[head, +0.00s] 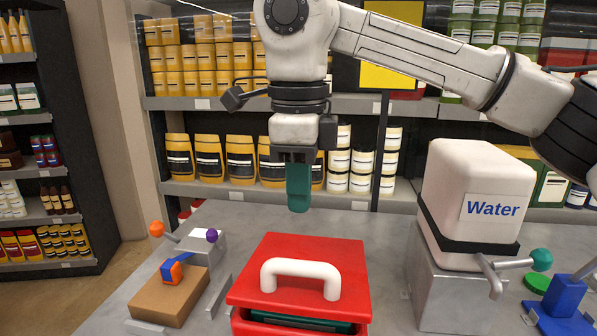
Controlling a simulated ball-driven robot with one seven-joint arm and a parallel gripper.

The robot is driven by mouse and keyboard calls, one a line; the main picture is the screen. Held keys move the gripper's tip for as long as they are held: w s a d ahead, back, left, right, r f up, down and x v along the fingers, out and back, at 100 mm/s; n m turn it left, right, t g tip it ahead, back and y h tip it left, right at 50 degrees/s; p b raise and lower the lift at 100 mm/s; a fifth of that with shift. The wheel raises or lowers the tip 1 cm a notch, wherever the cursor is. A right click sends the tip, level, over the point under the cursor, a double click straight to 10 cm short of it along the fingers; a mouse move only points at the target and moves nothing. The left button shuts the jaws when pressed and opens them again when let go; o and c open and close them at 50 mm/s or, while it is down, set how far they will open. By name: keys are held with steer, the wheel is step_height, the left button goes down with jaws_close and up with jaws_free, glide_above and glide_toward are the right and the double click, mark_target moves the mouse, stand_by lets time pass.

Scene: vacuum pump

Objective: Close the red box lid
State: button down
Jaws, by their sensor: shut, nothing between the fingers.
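The red box (243,326) sits on the grey table at the bottom centre, cut off by the lower picture edge. Its red lid (335,256) has a white arched handle (300,267) on top. A gap shows below the lid's front edge, with a dark green item (300,321) visible inside.
A white water tank (472,195) on a metal block stands to the right, with a green-knobbed lever (541,260). A brown block (168,297) with a blue and orange valve is at left. Stocked shelves stand behind.

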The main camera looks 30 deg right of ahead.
mark_target(299, 262)
step_height(299, 262, down, 9)
steer(key=shift+w+p, duration=0.1)
steer(key=shift+p, duration=0.25)
steer(key=shift+f+b, duration=0.3)
steer(key=shift+b, duration=0.05)
steer(key=f+b, duration=0.1)
steer(key=s+f+t+b, duration=0.1)
steer(key=b, duration=0.1)
steer(key=a+f+h+b, duration=0.1)
steer(key=shift+s+f+t, duration=0.15)
steer(key=shift+s+t, duration=0.15)
steer(key=shift+s, duration=0.15)
steer(key=shift+f, duration=0.1)
